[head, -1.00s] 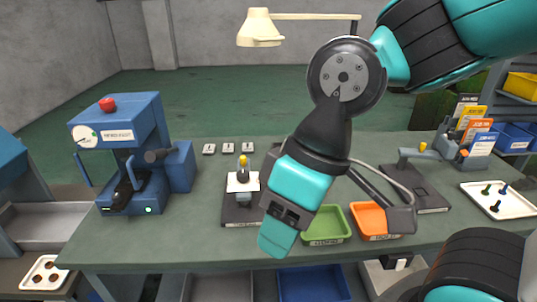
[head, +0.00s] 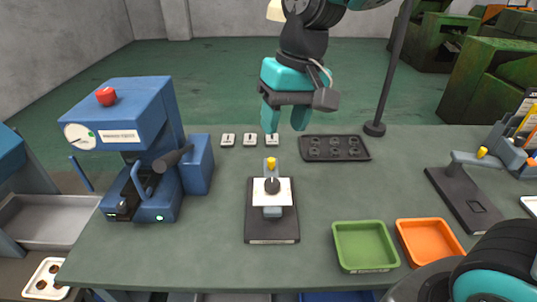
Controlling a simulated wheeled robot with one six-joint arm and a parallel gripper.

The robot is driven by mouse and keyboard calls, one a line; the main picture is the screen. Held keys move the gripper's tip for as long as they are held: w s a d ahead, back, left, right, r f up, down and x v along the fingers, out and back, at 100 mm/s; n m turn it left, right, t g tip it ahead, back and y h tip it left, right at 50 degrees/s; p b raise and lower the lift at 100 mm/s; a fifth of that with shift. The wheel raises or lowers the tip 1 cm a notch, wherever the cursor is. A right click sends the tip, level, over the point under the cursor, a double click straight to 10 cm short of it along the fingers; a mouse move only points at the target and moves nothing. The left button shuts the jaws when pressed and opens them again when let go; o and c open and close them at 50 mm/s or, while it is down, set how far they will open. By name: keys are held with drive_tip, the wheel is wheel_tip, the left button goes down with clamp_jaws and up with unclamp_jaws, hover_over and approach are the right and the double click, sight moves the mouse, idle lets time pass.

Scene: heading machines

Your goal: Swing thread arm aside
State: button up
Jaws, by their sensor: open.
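My gripper (head: 286,117) hangs over the back middle of the bench, teal fingers down, open and empty. It is apart from both fixtures. A grey horizontal arm (head: 490,159) with a yellow knob (head: 481,152) sits on a post above a dark base plate (head: 462,197) at the right; it looks like the thread arm, though I can read no label on it. A small fixture (head: 272,232) stands in the middle on a dark base, with a white plate, a dark round knob and a yellow-topped pin. It is in front of and below my gripper.
A blue press (head: 130,110) with a red button stands at the left. A dark tray with round pockets (head: 334,148) and a lamp post (head: 375,128) are behind. Green (head: 364,245) and orange (head: 430,243) bins are at the front right. The bench between the fixtures is clear.

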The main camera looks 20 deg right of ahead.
sight(271, 159)
drive_tip(key=w+d+f+m+h, duration=0.1)
drive_tip(key=w+d+f+m, duration=0.15)
drive_tip(key=w, duration=0.45)
drive_tip(key=w+d+f+m+h, duration=0.1)
drive_tip(key=w+m, duration=0.3)
drive_tip(key=w, duration=0.4)
drive_tip(key=f+p, duration=0.4)
drive_tip(key=f, duration=1.3)
drive_tip(key=shift+a+f, duration=0.1)
drive_tip(key=shift+a, duration=0.1)
drive_tip(key=shift+c, duration=0.4)
clamp_jaws()
